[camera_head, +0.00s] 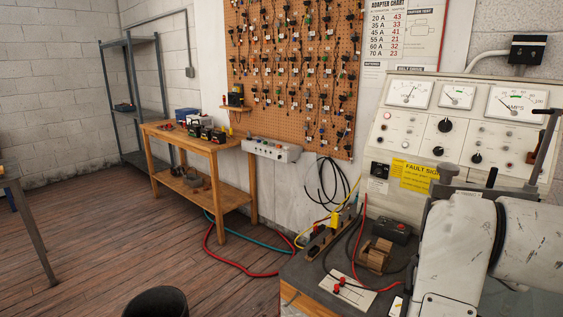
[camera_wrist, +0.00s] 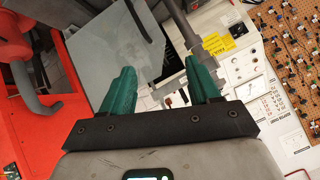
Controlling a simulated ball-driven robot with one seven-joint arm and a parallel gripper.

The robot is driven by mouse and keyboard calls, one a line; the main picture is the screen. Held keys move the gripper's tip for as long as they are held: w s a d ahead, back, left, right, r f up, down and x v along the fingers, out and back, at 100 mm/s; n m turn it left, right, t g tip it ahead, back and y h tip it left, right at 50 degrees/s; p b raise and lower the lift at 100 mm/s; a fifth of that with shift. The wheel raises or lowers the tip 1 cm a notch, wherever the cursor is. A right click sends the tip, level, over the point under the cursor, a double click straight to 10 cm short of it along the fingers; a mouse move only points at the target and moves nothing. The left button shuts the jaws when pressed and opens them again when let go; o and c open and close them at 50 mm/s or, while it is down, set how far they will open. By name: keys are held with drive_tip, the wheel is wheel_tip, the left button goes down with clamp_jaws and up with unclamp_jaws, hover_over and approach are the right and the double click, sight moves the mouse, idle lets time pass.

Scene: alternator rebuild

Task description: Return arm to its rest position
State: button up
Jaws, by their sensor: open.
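My gripper (camera_wrist: 161,78) shows in the wrist view with its two green fingers spread apart. Nothing is held between them. Behind the fingers are a grey flat panel (camera_wrist: 108,50) and the white test bench with its yellow label (camera_wrist: 218,43), tilted in this view. My white arm links (camera_head: 467,245) fill the lower right of the head view, in front of the test bench panel (camera_head: 405,122). My gripper itself does not show in the head view.
A grey worktop (camera_head: 310,275) with cables and small parts lies left of my arm. A wooden bench (camera_head: 222,146), metal shelves (camera_head: 120,70) and a pegboard (camera_head: 285,65) stand behind. Red machinery (camera_wrist: 32,75) is at the wrist view's left. The wooden floor (camera_head: 110,240) is mostly clear.

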drive_tip(key=s+f+n+g+y+b, duration=0.15)
drive_tip(key=s+f+n, duration=0.3)
drive_tip(key=f, duration=0.85)
drive_tip(key=s+f+n+g+y+b, duration=0.1)
drive_tip(key=s+f+n+g, duration=0.15)
drive_tip(key=s+f, duration=0.75)
drive_tip(key=s+a+f+n+g+y+b, duration=0.1)
drive_tip(key=s+a+f+n, duration=0.1)
drive_tip(key=s+f, duration=0.4)
drive_tip(key=s+a+f+n+g+y+b, duration=0.1)
drive_tip(key=s+a+f, duration=0.4)
drive_tip(key=f, duration=0.9)
drive_tip(key=s+n+g+y, duration=0.1)
drive_tip(key=s, duration=0.1)
drive_tip(key=shift+s+n, duration=0.3)
